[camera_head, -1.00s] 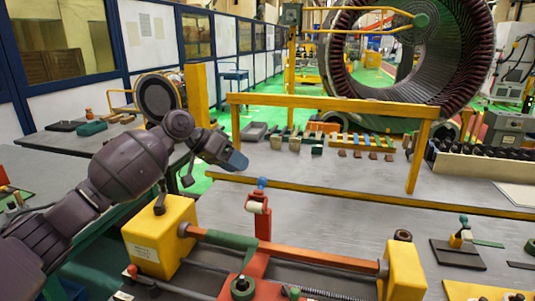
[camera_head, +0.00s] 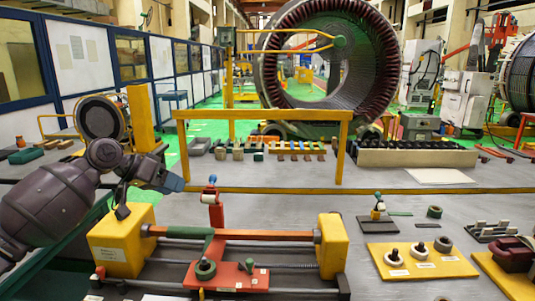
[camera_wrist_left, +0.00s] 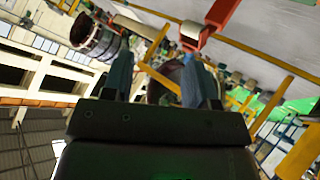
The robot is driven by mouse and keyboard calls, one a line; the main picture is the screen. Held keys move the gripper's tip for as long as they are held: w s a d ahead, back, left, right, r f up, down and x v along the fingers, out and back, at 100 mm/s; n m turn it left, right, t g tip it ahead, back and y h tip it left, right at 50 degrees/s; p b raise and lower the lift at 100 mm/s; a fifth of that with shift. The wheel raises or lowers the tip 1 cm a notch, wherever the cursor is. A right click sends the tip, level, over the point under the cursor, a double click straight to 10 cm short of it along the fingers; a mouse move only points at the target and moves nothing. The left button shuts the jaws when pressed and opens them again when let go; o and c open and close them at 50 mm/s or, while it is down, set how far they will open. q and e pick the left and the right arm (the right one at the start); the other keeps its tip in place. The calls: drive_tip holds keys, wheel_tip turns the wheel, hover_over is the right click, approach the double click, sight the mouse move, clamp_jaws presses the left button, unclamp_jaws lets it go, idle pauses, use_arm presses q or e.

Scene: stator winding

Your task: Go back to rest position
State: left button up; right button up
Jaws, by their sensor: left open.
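My left arm comes in from the left in the head view. Its gripper (camera_head: 172,183) hangs over the left part of the bench, above the left yellow block (camera_head: 122,243) of the winding fixture and left of a red post (camera_head: 212,208) with a white roller. In the left wrist view the two blue fingers (camera_wrist_left: 160,82) stand apart, with nothing held between them. The red post with its white roller (camera_wrist_left: 195,32) shows beyond them. My right gripper is not seen.
A yellow frame (camera_head: 262,115) crosses the bench behind the gripper. A large stator ring (camera_head: 382,65) stands behind it. A yellow plate (camera_head: 455,262) with several knobs lies to the right. Grey bench between the fixture and yellow frame looks fairly clear.

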use_arm(q)
drive_tip(key=w+r+t+y, duration=0.1)
drive_tip(key=w+r+t, duration=0.1)
drive_tip(key=w+t, duration=0.25)
drive_tip(key=s+f+t+y, duration=0.25)
drive_tip(key=s+f, duration=0.25)
drive_tip(key=f, duration=0.4)
drive_tip(key=s+f+t+y, duration=0.1)
drive_tip(key=s+f+t, duration=0.4)
drive_tip(key=f, duration=0.4)
drive_tip(key=s+a+f+n+g+y, duration=0.2)
drive_tip(key=s+f, duration=0.9)
drive_tip(key=s, duration=0.4)
drive_tip(key=s+a+f+n+g+y, duration=0.2)
drive_tip(key=s+f+g+y, duration=0.1)
drive_tip(key=s+f, duration=0.8)
drive_tip(key=s, duration=0.4)
drive_tip(key=shift+f+n, duration=0.3)
drive_tip(key=shift+n, duration=0.1)
drive_tip(key=shift+w, duration=0.1)
